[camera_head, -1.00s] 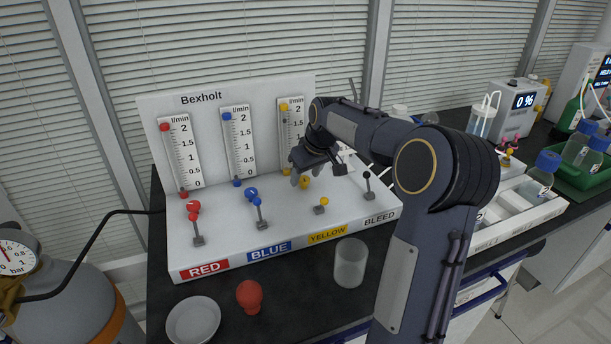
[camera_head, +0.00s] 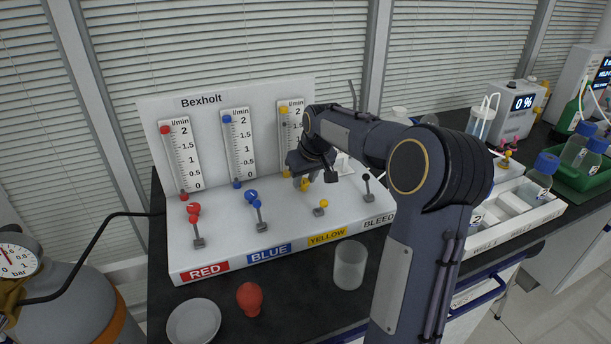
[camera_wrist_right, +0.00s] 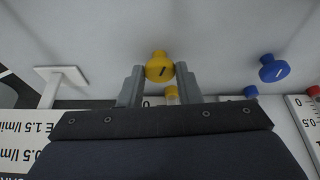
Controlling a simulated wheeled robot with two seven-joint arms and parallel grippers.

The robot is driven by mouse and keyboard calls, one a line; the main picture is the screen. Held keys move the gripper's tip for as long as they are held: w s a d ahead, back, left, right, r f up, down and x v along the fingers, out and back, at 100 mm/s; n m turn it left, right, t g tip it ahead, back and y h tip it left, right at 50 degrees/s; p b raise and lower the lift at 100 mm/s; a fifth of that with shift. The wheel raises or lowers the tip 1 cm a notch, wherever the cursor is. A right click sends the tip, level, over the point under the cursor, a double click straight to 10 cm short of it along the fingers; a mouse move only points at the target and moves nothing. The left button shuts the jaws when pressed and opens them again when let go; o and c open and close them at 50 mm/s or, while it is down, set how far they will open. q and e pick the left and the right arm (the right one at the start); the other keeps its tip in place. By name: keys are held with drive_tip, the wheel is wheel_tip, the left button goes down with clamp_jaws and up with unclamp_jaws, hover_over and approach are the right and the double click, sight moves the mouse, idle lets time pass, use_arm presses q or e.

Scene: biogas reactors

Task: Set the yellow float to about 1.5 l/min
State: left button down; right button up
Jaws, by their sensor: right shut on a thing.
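The yellow flow tube (camera_head: 291,135) is the rightmost of three on the white Bexholt panel, partly hidden by my right arm. A yellow piece is at its top, and a small dark spot sits near the 1.5 mark; I cannot tell for sure which is the float. My right gripper (camera_head: 302,181) is at the yellow knob (camera_head: 306,185) below that tube. In the right wrist view, the gripper's fingers (camera_wrist_right: 159,80) stand on both sides of the yellow knob (camera_wrist_right: 159,66), shut on it. My left gripper is not in view.
The blue knob (camera_head: 250,196) and red knob (camera_head: 194,208) are to the left. Small levers, including a yellow-tipped lever (camera_head: 321,208), stand in front. A glass beaker (camera_head: 350,265), red bulb (camera_head: 250,298) and white dish (camera_head: 194,321) are on the dark bench.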

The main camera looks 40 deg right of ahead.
idle(0.3)
drive_tip(key=o, duration=1)
drive_tip(key=shift+c, duration=0.2)
drive_tip(key=v, duration=0.7)
drive_tip(key=shift+r, duration=0.4)
drive_tip(key=shift+s, duration=0.2)
